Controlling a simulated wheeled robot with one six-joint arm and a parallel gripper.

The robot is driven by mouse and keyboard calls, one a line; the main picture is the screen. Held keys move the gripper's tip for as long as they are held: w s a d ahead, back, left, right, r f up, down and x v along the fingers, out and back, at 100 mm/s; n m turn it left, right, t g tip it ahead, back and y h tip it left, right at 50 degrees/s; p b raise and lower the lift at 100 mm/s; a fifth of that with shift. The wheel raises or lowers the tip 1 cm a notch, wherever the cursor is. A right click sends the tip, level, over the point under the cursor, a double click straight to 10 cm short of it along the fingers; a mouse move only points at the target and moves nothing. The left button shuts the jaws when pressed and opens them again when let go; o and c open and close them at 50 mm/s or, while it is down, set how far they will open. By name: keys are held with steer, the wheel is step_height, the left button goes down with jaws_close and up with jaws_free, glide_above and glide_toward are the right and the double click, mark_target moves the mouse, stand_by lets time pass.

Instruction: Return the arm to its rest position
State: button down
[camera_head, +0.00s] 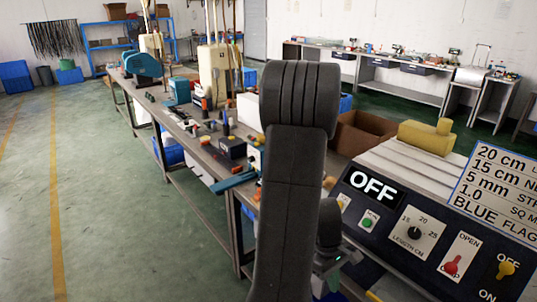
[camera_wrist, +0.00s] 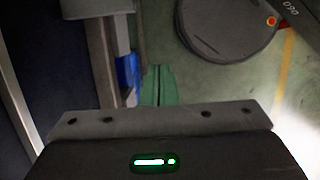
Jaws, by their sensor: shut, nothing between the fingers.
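My arm (camera_head: 288,190) stands upright in the middle of the head view, its dark grey links folded and covering part of the bench behind. My gripper's fingers (camera_wrist: 158,86) show in the wrist view as narrow green pieces, close together and empty. They point down past a table edge towards the green floor. The gripper body with its green light (camera_wrist: 153,162) fills the bottom of that view. In the head view the gripper is mostly hidden behind the arm.
A control panel (camera_head: 385,246) with an OFF display, dial and switches is close on the right. A long workbench (camera_head: 215,160) with tools and machines runs away behind the arm. A brown box (camera_head: 362,133) is beyond the panel. The floor at left (camera_head: 110,220) is clear.

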steer(key=w+a, duration=0.5)
steer(key=w, duration=0.2)
steer(key=v, duration=0.9)
steer(key=shift+a+b, duration=0.3)
